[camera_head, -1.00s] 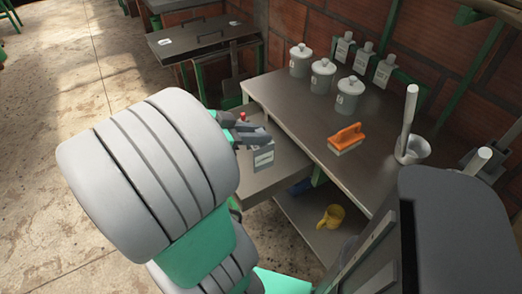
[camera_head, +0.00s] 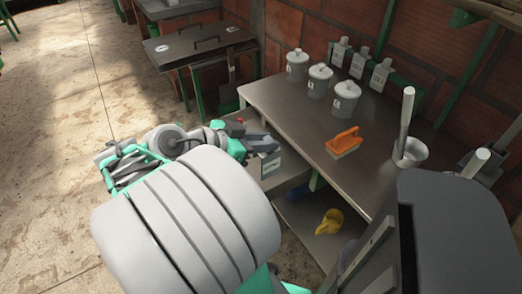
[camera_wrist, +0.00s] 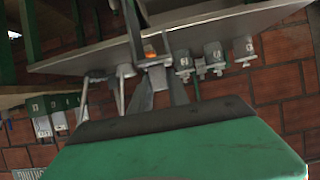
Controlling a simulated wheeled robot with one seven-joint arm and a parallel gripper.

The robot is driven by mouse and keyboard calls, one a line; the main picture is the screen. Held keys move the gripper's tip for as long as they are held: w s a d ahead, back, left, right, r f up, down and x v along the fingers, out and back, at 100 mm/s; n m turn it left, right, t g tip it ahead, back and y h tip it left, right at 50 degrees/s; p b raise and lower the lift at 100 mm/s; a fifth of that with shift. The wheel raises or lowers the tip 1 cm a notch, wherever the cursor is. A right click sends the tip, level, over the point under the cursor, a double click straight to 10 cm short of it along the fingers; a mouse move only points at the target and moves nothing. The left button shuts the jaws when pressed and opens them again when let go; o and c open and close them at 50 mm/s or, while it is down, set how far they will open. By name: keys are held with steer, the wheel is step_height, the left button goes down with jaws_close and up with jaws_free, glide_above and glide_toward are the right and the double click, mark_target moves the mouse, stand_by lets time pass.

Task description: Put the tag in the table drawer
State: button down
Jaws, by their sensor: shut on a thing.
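My gripper (camera_head: 254,141) is at the left side of the table, shut on a grey tag with a white label (camera_head: 270,163). The tag hangs from the fingertips over the pale pulled-out drawer (camera_head: 288,177) under the tabletop's left edge. My arm hides part of the drawer, and I cannot tell whether the tag touches it. In the wrist view my fingers (camera_wrist: 158,72) close together near the picture's middle; the tag is hard to make out there.
The table (camera_head: 300,125) bears several lidded grey pots (camera_head: 319,78), an orange brush (camera_head: 344,142) and a grey mortar (camera_head: 411,151). A yellow item (camera_head: 330,222) lies on the lower shelf.

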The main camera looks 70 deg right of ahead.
steer(key=w+d+f+b, duration=0.1)
steer(key=w+d+f, duration=0.1)
steer(key=d+f, duration=1)
steer(key=shift+w+d+f+b, duration=0.3)
steer(key=shift+w+d+f, duration=0.05)
steer(key=shift+w+d, duration=0.05)
steer(key=shift+f, duration=0.2)
steer(key=c, duration=1.3)
jaws_free()
steer(key=shift+o, duration=0.2)
steer(key=shift+r, duration=0.15)
